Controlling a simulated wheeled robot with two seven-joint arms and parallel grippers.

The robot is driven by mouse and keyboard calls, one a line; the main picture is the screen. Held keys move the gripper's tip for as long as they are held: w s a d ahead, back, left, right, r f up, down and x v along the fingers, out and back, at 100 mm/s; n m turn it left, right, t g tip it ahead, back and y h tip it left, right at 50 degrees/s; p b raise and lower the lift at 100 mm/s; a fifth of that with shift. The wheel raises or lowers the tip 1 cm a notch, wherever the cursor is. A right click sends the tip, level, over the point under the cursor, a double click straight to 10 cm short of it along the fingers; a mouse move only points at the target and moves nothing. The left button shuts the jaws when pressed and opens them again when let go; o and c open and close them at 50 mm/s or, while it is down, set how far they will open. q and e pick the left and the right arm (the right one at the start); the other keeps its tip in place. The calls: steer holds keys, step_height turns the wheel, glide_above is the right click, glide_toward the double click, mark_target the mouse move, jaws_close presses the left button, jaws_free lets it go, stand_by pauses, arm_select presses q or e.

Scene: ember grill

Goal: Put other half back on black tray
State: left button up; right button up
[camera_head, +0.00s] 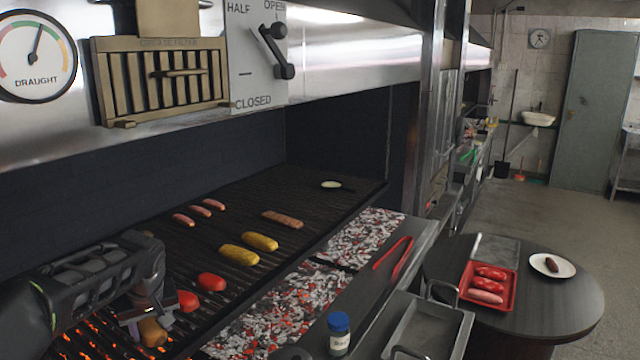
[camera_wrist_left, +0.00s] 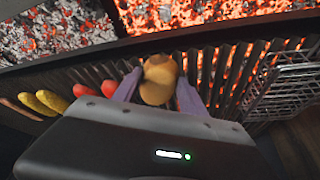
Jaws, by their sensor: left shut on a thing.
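My left gripper (camera_head: 148,322) is low over the near left end of the grill (camera_head: 300,215). It is shut on a tan, rounded piece of food (camera_head: 152,333), which looks like a bun or potato half. In the left wrist view the piece (camera_wrist_left: 159,80) sits between the two fingers (camera_wrist_left: 158,90), above the grill bars. I cannot tell whether it touches the bars. A dark grey metal tray (camera_head: 462,335) stands on the counter at the front right. I see no clearly black tray. My right gripper is not in view.
Two red tomatoes (camera_head: 212,282), two yellow cobs (camera_head: 239,255) and several sausages (camera_head: 207,204) lie on the grill. Glowing coals (camera_head: 262,315) border it. A blue-capped jar (camera_head: 339,334) and red tongs (camera_head: 393,253) are on the ledge. A round table (camera_head: 560,310) holds a red tray (camera_head: 464,296) and white plate (camera_head: 540,268).

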arm_select(q)
steer(key=d+f+m+h+b, duration=0.1)
steer(key=d+f+m, duration=0.1)
steer(key=d, duration=0.4)
steer(key=d+f+m+h+b, duration=0.1)
steer(key=d+f+m, duration=0.2)
steer(key=d, duration=0.3)
steer(key=s+d+f+m+t+h+b, duration=0.1)
steer(key=d+f+m, duration=0.1)
steer(key=d+f, duration=0.2)
steer(key=d, duration=0.3)
steer(key=shift+f+m+b, duration=0.3)
steer(key=shift+f+b, duration=0.1)
